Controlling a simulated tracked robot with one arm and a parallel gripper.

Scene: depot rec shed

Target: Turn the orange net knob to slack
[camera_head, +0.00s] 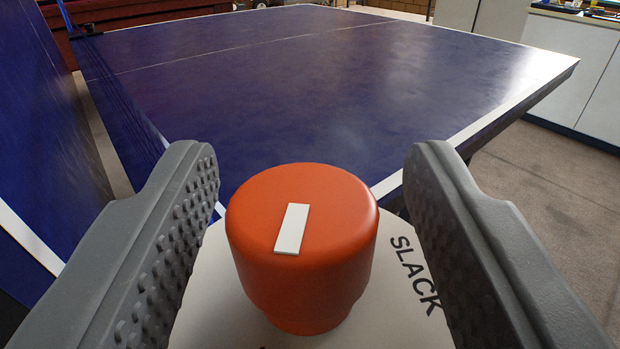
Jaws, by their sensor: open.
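The orange net knob (302,262) stands at the bottom centre of the view on a pale round plate (215,300). A white bar mark (292,229) on its top runs nearly straight away from me, leaning slightly right at the far end. The word SLACK (415,275) is printed on the plate to the right of the knob. Other lettering at the bottom edge is cut off. My gripper (308,190) is open, with one grey studded finger on each side of the knob. Both fingers appear clear of it, with a gap on each side.
A blue table-tennis table (330,75) with white edge lines spreads out behind the knob. A dark net (115,110) runs along its left side, with another blue panel (40,150) further left. White cabinets (575,65) stand at the upper right. Carpeted floor (550,190) at right is clear.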

